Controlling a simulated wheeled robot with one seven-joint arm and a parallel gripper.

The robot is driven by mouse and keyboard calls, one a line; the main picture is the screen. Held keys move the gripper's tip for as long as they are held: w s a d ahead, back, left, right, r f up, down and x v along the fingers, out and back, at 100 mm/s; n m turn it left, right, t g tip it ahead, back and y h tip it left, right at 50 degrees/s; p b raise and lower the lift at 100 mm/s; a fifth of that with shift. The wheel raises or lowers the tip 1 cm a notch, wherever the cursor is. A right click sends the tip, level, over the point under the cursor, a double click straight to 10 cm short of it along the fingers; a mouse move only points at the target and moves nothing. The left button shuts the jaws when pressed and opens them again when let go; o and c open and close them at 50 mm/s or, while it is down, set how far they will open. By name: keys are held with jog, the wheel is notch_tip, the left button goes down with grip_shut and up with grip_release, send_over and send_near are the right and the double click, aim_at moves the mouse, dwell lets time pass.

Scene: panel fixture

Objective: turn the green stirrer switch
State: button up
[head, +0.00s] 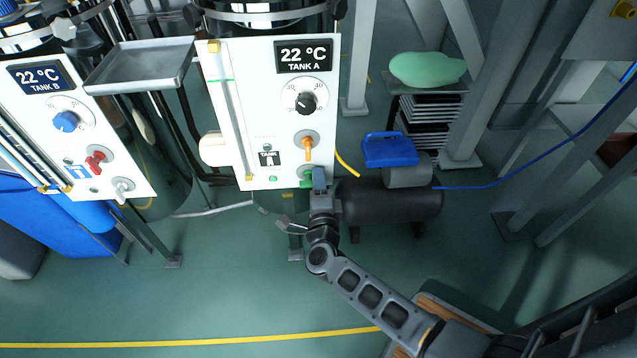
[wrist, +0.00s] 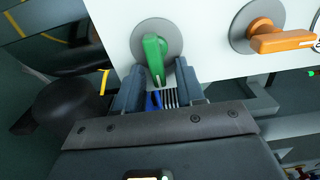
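The green stirrer switch (wrist: 154,50) is a lever on a round grey disc at the lower edge of the white Tank A panel (head: 226,60). In the wrist view its handle points down toward my gripper (wrist: 160,74). The two fingers are apart, one on each side of the handle's lower end, with gaps showing. In the head view the green switch (head: 306,179) is partly hidden behind my gripper (head: 318,174).
An orange lever (head: 308,148) on a grey disc sits just above the green switch; it also shows in the wrist view (wrist: 280,42). A black dial (head: 305,102) is higher. A dark cylindrical tank (head: 400,205) stands right of my gripper. The Tank B panel (head: 95,135) is at left.

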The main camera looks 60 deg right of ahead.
jog(key=p+v, duration=0.1)
jog(key=v, duration=0.6)
jog(key=shift+s+a, duration=0.25)
jog(key=shift+a, duration=0.1)
jog(key=shift+s+d, duration=0.1)
